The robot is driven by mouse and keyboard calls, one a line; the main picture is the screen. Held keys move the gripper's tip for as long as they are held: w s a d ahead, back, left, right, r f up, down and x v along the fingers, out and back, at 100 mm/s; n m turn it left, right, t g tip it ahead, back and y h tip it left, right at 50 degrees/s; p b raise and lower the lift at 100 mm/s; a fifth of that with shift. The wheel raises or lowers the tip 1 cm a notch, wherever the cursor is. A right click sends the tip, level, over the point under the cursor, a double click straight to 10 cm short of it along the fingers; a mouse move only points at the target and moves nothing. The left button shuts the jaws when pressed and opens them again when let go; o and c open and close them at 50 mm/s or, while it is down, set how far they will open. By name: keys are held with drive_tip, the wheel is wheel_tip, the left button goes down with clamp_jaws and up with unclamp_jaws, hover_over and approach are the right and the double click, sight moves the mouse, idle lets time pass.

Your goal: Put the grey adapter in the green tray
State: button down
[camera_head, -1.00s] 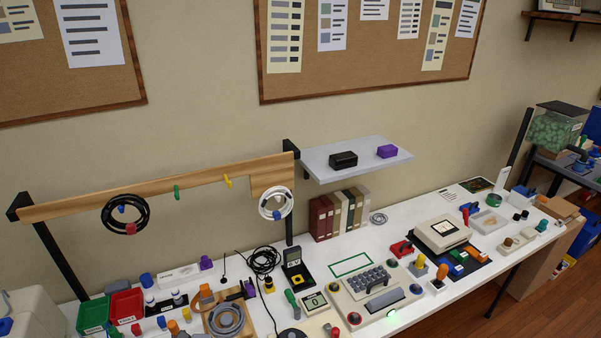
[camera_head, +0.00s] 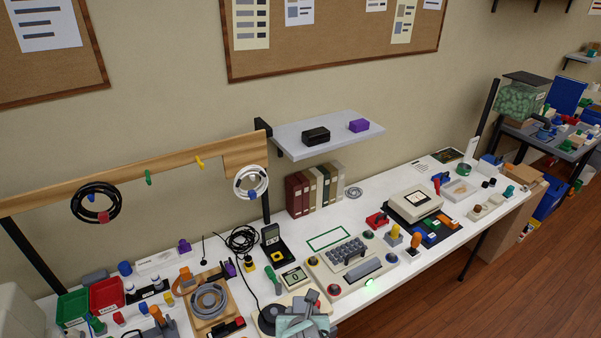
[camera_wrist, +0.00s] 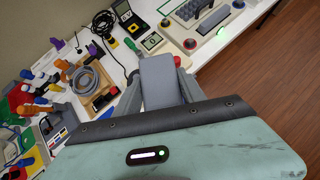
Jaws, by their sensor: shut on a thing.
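My gripper (camera_wrist: 163,85) is shut on a grey block (camera_wrist: 159,80), which looks like the grey adapter, in the wrist view. In the head view my gripper (camera_head: 308,302) shows at the bottom edge, over the front of the white table, and the held block is hard to make out there. The green tray (camera_head: 66,322) stands at the lower left in the head view, beside a red tray (camera_head: 105,306). My gripper is well to the right of the green tray.
A wooden board with a coiled grey cable (camera_head: 208,302) lies between the trays and my gripper. Small bottles (camera_head: 145,293) stand near the red tray. A keyboard console (camera_head: 350,262) is right of my gripper. A wooden rail (camera_head: 130,174) with hanging cables spans the back.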

sight(300, 311)
wheel_tip(300, 311, up, 20)
drive_tip(key=p, duration=1.8)
drive_tip(key=shift+w+a, duration=0.15)
drive_tip(key=shift+a, duration=0.15)
drive_tip(key=shift+r, duration=0.1)
